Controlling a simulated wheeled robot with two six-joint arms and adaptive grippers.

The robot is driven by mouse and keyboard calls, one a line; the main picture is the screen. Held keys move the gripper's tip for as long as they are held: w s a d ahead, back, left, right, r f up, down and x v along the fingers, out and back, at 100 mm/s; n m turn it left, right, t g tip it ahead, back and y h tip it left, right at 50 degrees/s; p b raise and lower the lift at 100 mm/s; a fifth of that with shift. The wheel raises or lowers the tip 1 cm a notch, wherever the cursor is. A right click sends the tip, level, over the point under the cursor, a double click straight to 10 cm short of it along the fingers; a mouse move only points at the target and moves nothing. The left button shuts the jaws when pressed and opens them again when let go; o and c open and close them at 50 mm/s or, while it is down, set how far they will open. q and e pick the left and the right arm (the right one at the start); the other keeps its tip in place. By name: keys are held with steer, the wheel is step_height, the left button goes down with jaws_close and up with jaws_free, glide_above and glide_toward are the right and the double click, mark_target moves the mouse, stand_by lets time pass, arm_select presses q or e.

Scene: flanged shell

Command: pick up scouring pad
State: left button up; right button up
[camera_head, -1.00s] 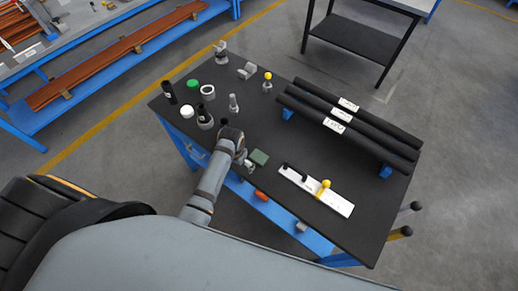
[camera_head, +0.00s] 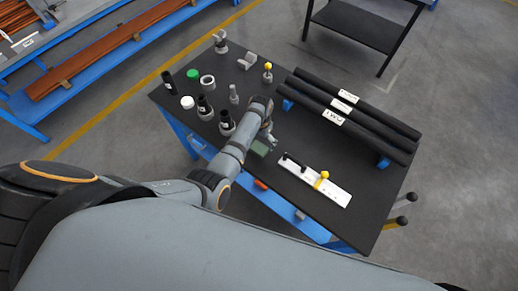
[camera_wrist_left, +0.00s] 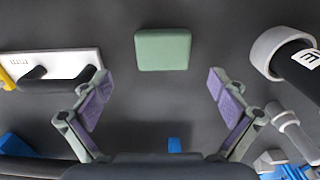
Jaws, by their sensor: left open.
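The scouring pad is a green rectangular pad (camera_wrist_left: 163,50) lying flat on the dark table top. In the head view the pad (camera_head: 259,149) is partly hidden by my left arm. My left gripper (camera_wrist_left: 158,92) is open and empty, with its purple-padded fingers spread wide. In the wrist view the pad lies ahead of the fingertips, roughly centred between them, and none of it is between the pads. In the head view the left gripper (camera_head: 267,138) is over the table beside the pad. My right gripper is not seen.
A white plate with a black handle and yellow knob (camera_head: 335,192) lies right of the pad. Black bars (camera_head: 365,112) rest on blue supports at the back right. Several small cylinders and rings, including a grey ring (camera_head: 207,82), stand on the table's left part.

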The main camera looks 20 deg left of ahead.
mark_target(259, 148)
arm_select(q)
steer(key=shift+f, duration=0.2)
steer(key=f+b, duration=0.2)
steer(key=f, duration=0.2)
steer(key=shift+s+a+f+b, duration=0.2)
steer(key=shift+a+f+b, duration=0.05)
steer(key=shift+f+b, duration=0.15)
steer(key=shift+f, duration=0.15)
steer(key=shift+w+r, duration=0.15)
steer(key=shift+r, duration=0.05)
steer(key=c, duration=1.2)
steer(key=shift+c, duration=0.2)
steer(key=shift+r, duration=0.1)
